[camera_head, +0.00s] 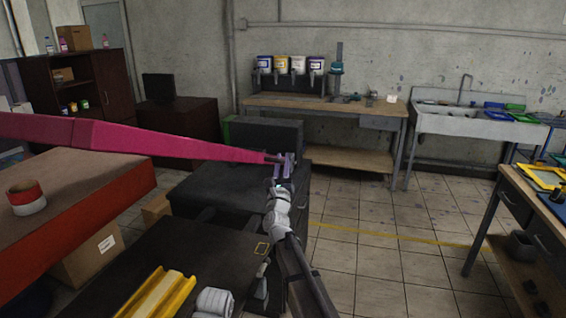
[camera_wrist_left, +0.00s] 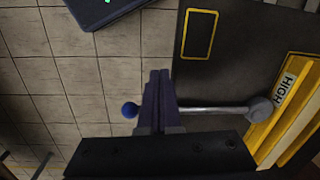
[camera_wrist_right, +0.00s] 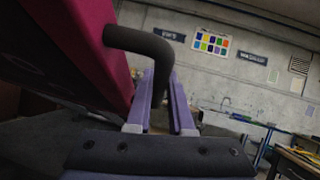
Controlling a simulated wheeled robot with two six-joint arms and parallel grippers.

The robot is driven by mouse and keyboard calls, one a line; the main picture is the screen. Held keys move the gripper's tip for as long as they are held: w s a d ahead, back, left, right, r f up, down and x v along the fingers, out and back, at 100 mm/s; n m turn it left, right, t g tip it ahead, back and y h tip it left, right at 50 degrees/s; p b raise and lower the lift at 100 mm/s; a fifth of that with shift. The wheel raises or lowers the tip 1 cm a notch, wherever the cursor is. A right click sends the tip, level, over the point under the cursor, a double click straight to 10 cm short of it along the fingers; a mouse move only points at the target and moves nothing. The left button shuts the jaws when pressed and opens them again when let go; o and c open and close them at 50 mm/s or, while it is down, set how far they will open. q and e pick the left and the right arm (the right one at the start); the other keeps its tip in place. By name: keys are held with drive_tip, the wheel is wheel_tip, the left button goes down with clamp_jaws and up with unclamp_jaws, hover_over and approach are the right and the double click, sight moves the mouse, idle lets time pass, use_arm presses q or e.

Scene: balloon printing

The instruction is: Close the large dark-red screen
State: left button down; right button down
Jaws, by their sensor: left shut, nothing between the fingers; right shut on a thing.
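The large dark-red screen (camera_head: 150,143) stretches from the left edge of the head view to the middle, seen nearly edge-on and raised above the red-topped table. My right gripper (camera_head: 284,162) is at its right end. In the right wrist view my right gripper (camera_wrist_right: 164,85) is shut on the screen's dark bent handle (camera_wrist_right: 142,41), with the crimson frame close on the left. My left gripper (camera_wrist_left: 157,80) is shut and empty in the left wrist view, above a metal rod with a blue knob (camera_wrist_left: 130,110). The left gripper does not show in the head view.
A red-topped table (camera_head: 85,190) with a tape roll (camera_head: 26,198) lies below the screen at left. A black machine top (camera_head: 185,262) carries a yellow part (camera_head: 157,294). A workbench (camera_head: 320,105) and sink (camera_head: 475,122) stand behind. Tiled floor is clear at centre right.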

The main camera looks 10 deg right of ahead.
drive_tip(key=c, duration=0.8)
unclamp_jaws()
drive_tip(key=b+v, duration=0.3)
drive_tip(key=v, duration=0.5)
drive_tip(key=shift+b, duration=0.35)
drive_tip(key=shift+c, duration=0.2)
